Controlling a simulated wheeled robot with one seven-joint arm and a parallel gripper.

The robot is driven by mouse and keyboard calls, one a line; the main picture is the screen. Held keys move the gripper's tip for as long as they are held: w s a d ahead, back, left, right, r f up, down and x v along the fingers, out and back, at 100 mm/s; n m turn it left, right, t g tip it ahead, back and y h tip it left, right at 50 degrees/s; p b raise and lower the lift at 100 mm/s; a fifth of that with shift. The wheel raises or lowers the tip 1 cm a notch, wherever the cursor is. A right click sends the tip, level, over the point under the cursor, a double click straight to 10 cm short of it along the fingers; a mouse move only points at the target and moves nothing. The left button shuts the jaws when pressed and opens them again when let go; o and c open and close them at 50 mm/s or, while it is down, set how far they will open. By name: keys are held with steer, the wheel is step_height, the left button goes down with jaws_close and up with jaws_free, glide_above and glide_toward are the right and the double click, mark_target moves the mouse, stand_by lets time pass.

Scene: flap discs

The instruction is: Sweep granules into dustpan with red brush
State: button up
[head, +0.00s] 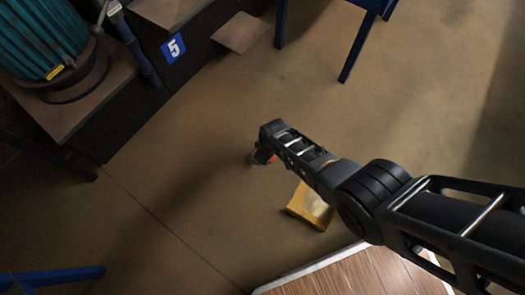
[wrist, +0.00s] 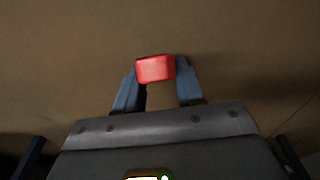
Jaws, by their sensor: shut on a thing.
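My gripper (wrist: 158,78) is shut on a red block-shaped thing, the visible part of the red brush (wrist: 155,68), held between its two blue-grey fingers. In the head view my gripper (head: 261,155) is over the floor, and only a small bit of red shows beside it. The brush's bristles are not visible. A yellow dustpan-like thing (head: 298,207) lies on the floor below and right of the gripper, partly behind my arm. A pale patch shows inside it; I cannot tell whether this is granules. No loose granules can be made out on the brown floor.
A wooden platform with a white edge (head: 310,278) is at the bottom. A dark stepped stand with a blue "5" sign (head: 173,48) and a teal ribbed machine (head: 40,40) stand at upper left. Blue legs (head: 358,45) stand at the top.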

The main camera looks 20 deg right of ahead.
steer(key=s+d+p, duration=0.3)
steer(key=s, duration=0.3)
steer(key=shift+d, duration=0.4)
steer(key=shift+s+d+f+p, duration=0.1)
steer(key=shift+s+d+p, duration=0.6)
steer(key=shift+s, duration=0.45)
steer(key=shift+s+d+p, duration=0.5)
steer(key=shift+s+d, duration=0.2)
steer(key=shift+s, duration=0.3)
steer(key=shift+s+d+p, duration=0.35)
steer(key=shift+s+d, duration=0.4)
steer(key=shift+s, duration=0.3)
steer(key=shift+s+d+p, duration=0.35)
steer(key=shift+s+d, duration=0.35)
steer(key=shift+s, duration=0.35)
step_height(320, 180, up, 5)
steer(key=p, duration=0.4)
steer(key=shift+p, duration=0.35)
